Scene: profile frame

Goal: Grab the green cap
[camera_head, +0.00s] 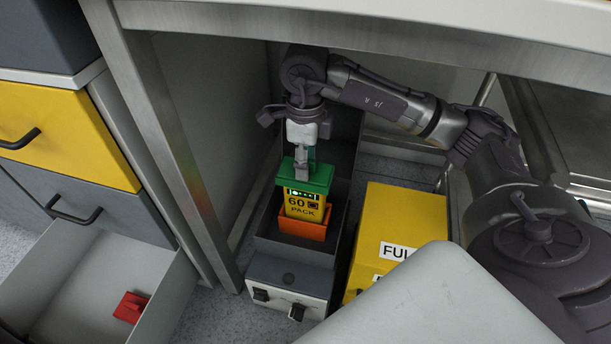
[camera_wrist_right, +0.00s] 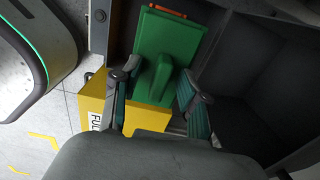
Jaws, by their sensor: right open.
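The green cap (camera_head: 318,174) sits on top of a yellow pack marked "60 PACK" (camera_head: 306,205), which stands in an orange holder (camera_head: 293,226) inside a dark grey bin. In the right wrist view the cap (camera_wrist_right: 187,36) is a flat green plate with a raised grip in its middle. My right gripper (camera_head: 301,170) reaches down from above to the cap. In its wrist view the open fingers (camera_wrist_right: 158,80) stand on either side of the raised grip. I cannot tell whether they touch it. My left gripper is not in view.
The grey bin (camera_head: 268,246) stands under a white-topped bench (camera_head: 400,20), beside a metal leg (camera_head: 150,130). A yellow box with a "FUL..." label (camera_head: 385,215) is close on the right. An open drawer (camera_head: 75,270) at left holds a red piece (camera_head: 130,307).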

